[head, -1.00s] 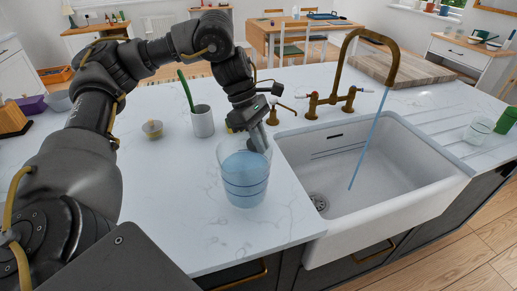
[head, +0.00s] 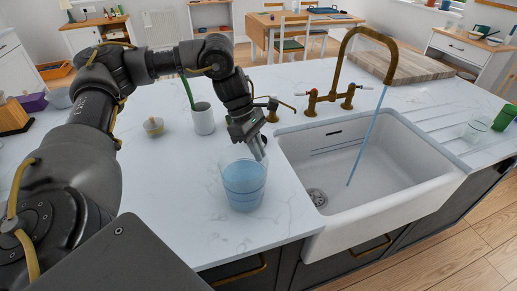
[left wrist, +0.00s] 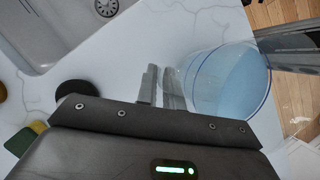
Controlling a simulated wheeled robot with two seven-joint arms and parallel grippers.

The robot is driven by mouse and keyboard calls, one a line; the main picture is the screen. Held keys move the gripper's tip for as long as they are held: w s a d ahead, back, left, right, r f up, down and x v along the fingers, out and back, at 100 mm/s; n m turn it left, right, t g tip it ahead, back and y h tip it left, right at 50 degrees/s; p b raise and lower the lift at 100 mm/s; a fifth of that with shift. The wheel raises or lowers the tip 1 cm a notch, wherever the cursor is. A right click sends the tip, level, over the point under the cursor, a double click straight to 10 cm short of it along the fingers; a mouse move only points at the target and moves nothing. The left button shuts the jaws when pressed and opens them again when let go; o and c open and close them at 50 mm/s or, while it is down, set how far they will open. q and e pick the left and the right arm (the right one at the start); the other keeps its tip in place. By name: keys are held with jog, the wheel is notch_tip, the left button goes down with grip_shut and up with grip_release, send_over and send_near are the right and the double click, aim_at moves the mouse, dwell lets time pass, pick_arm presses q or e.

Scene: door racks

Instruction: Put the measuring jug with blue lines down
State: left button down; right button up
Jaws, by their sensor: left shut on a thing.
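The clear measuring jug with blue lines (head: 244,187) is upright over the white counter, left of the sink, with bluish liquid inside. I cannot tell whether its base touches the counter. My left gripper (head: 258,150) reaches down to the jug's far right side and is shut on it near the rim. In the left wrist view the jug (left wrist: 228,80) shows right of the two close fingers (left wrist: 162,88); the exact grip is partly hidden. My right gripper is not in view.
A white sink (head: 405,185) lies to the right, with water running from a brass tap (head: 345,65). A glass (head: 477,128) is far right. The counter is clear left of the jug.

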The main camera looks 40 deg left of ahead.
pick_arm(q)
jog(key=shift+f, duration=0.1)
jog(key=c, duration=1.5)
grip_release()
jog(key=v, duration=1.2)
jog(key=shift+p, duration=0.35)
